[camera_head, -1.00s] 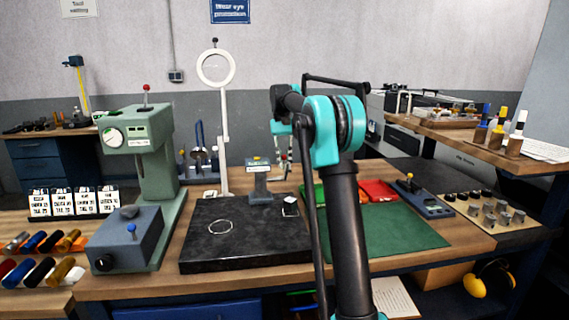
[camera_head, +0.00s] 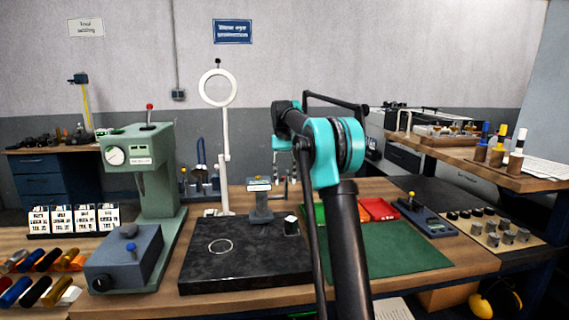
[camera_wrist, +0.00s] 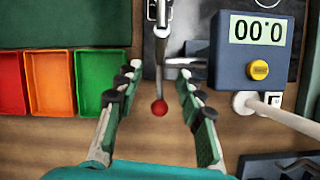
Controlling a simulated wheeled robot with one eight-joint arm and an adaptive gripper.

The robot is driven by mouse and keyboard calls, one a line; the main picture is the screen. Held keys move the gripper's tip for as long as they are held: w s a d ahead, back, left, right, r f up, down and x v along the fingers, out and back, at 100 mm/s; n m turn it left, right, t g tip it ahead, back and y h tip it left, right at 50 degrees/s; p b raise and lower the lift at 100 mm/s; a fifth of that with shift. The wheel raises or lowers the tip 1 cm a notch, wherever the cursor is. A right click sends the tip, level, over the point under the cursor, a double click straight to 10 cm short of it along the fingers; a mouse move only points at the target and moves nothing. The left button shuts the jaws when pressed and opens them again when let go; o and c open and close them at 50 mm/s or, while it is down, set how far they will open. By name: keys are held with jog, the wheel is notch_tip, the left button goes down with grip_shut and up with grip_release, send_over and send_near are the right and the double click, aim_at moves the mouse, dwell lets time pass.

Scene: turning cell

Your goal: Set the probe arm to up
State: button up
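A thin metal rod with a red ball end (camera_wrist: 159,108), which looks like the probe arm, points down the picture in the wrist view. My gripper (camera_wrist: 158,72) is open, with one finger on each side of the rod. The red ball lies between the fingers in the picture; I see no clear contact.
Red (camera_wrist: 11,82) and orange (camera_wrist: 50,82) trays lie left of my gripper in the wrist view, with a green mat above. A white rod (camera_wrist: 285,117) sticks out at right. In the head view a black plate (camera_head: 240,262) and a magnifier ring (camera_head: 218,88) stand left of my arm.

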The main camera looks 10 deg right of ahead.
jog(key=v, duration=0.9)
jog(key=shift+w+r, duration=0.15)
jog(key=shift+w, duration=0.05)
jog(key=shift+w+r, duration=0.2)
jog(key=shift+r, duration=0.45)
jog(key=shift+s, duration=0.1)
